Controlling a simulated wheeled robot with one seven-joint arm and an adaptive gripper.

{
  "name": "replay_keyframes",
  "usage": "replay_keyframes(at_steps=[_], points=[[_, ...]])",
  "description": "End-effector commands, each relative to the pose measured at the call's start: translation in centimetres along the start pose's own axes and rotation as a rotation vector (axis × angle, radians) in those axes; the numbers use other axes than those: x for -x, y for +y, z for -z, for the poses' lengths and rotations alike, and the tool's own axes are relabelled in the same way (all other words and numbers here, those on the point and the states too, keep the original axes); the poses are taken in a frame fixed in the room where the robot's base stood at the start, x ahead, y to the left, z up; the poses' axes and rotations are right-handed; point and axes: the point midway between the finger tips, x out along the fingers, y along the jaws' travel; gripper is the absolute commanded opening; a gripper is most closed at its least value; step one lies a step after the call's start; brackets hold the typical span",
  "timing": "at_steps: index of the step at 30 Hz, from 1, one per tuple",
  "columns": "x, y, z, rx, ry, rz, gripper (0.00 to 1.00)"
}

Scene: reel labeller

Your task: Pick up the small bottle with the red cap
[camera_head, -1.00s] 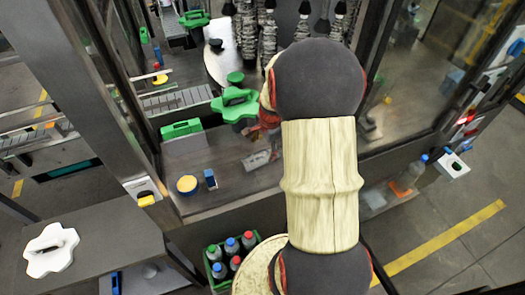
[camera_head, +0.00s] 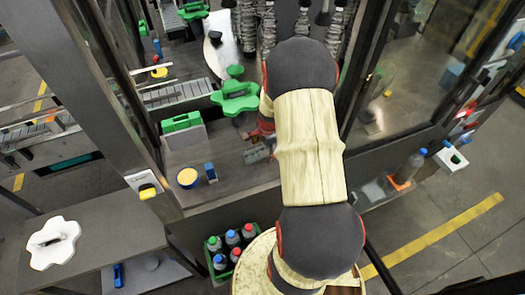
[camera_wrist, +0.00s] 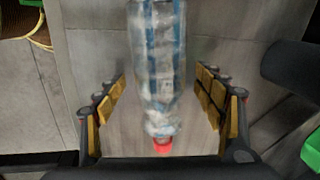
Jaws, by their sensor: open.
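In the wrist view a clear bottle (camera_wrist: 155,45) with blue-and-white bands and a red cap (camera_wrist: 162,146) lies over a grey surface, cap towards the bottom edge. It is blurred, and its far end is cut off by the top edge. My gripper (camera_wrist: 161,88) is open, with one yellow-padded finger on each side of the bottle and a gap on both sides. Whether the bottle is below the fingers or level between them I cannot tell. In the head view my arm hides most of that area.
A green crate (camera_head: 211,276) of several capped bottles stands low in front of the cabinet. A yellow-topped round tin (camera_head: 187,178), a small blue item (camera_head: 211,172) and green-topped blocks (camera_head: 183,123) stand on the worktop (camera_head: 196,157). A glass-panelled frame rises on the right.

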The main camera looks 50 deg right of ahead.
Motion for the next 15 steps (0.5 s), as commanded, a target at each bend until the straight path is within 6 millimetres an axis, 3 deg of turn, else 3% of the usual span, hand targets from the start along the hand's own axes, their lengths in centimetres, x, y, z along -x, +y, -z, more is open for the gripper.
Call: replay_keyframes(at_steps=[15], points=[[0.02, 0.04, -0.01, 0.000, 0.000, -0.001, 0.42]])
